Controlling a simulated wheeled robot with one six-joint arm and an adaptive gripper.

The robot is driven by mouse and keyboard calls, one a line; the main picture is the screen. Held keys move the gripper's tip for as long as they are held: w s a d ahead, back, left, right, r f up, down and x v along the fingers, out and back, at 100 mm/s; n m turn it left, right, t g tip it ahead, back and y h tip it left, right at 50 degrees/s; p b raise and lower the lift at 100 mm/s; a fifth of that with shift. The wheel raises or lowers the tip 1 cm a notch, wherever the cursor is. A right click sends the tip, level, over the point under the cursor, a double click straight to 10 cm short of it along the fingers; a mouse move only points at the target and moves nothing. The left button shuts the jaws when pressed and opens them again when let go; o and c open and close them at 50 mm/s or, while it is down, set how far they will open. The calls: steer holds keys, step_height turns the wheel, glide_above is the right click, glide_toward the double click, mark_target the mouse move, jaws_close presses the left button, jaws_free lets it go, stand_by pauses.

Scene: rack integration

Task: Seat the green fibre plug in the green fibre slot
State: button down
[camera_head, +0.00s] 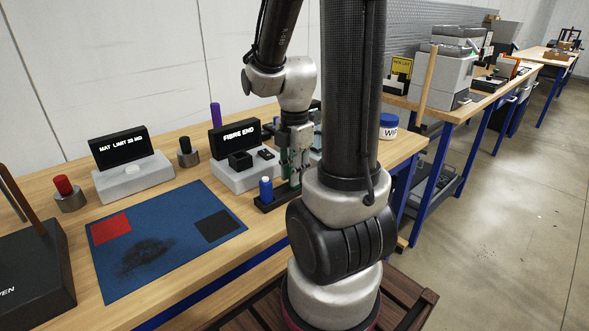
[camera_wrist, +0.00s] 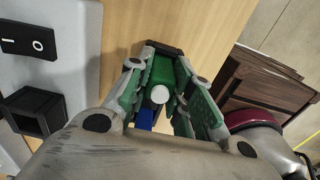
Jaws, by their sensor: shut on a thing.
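My gripper (camera_head: 294,170) reaches down over a black holder (camera_head: 268,203) on the bench. In the wrist view its two fingers (camera_wrist: 163,82) are shut on a green plug (camera_wrist: 161,70) with a round white end. The plug stands in or just above the black holder; the fingers hide its lower end. A blue plug (camera_head: 266,189) stands upright in the same holder, left of my gripper, and partly shows in the wrist view (camera_wrist: 145,118). I cannot make out a green slot in either view.
A grey unit (camera_head: 236,180) labelled FIBRE END, with a black square socket (camera_head: 241,160) and a switch (camera_wrist: 38,45), stands close left of the gripper. A blue mat (camera_head: 168,238) lies further left. A blue-lidded tub (camera_head: 388,127) is behind my arm.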

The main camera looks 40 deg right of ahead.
steer(key=shift+f, duration=0.1)
steer(key=c, duration=1.2)
jaws_free()
step_height(320, 180, up, 12)
steer(key=shift+r, duration=0.1)
